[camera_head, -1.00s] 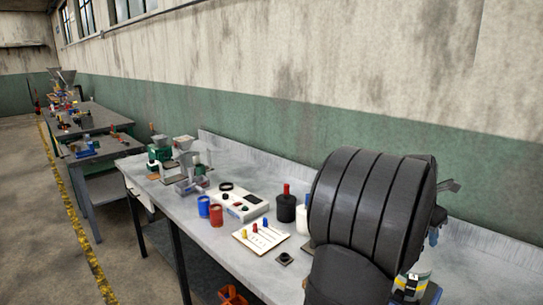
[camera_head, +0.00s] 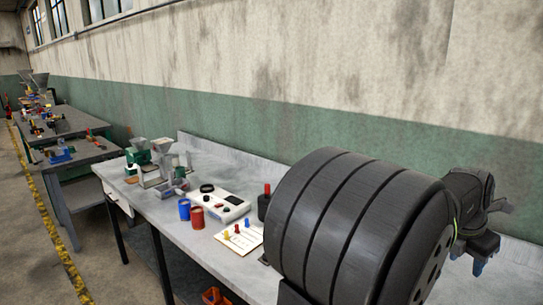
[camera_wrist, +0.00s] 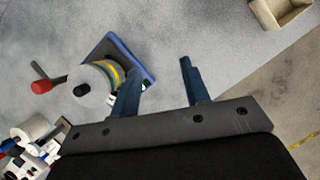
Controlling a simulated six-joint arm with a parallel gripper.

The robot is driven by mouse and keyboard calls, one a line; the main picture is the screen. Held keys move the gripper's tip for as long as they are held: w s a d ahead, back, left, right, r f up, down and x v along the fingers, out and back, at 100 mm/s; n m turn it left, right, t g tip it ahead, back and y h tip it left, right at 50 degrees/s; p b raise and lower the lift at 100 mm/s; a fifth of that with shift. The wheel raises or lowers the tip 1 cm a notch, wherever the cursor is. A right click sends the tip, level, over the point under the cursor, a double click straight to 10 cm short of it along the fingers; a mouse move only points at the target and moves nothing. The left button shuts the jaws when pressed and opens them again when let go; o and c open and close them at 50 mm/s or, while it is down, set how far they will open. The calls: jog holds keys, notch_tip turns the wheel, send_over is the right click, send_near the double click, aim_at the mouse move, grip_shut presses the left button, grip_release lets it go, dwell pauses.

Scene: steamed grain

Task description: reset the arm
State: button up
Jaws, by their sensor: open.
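My gripper (camera_wrist: 160,92) shows in the wrist view with its two dark blue fingers apart and nothing between them. In the head view the gripper (camera_head: 484,262) is at the right, partly hidden by my large black arm link. In the wrist view a round can (camera_wrist: 92,82) with a yellow and green band stands on a blue-edged square base (camera_wrist: 143,62). The left finger is close to the can; I cannot tell whether they touch.
The grey bench (camera_head: 170,226) holds a white box device (camera_head: 228,203), a blue cup (camera_head: 184,209), a red cup (camera_head: 197,218) and a white peg board (camera_head: 245,248). In the wrist view a red-handled tool (camera_wrist: 42,86) and a beige tray (camera_wrist: 283,12) lie nearby.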

jog(key=s+d+f+m+g, duration=0.1)
jog(key=s+f+m, duration=0.1)
jog(key=s+f, duration=1.1)
jog(key=shift+s+m, duration=0.4)
jog(key=shift+s, duration=0.9)
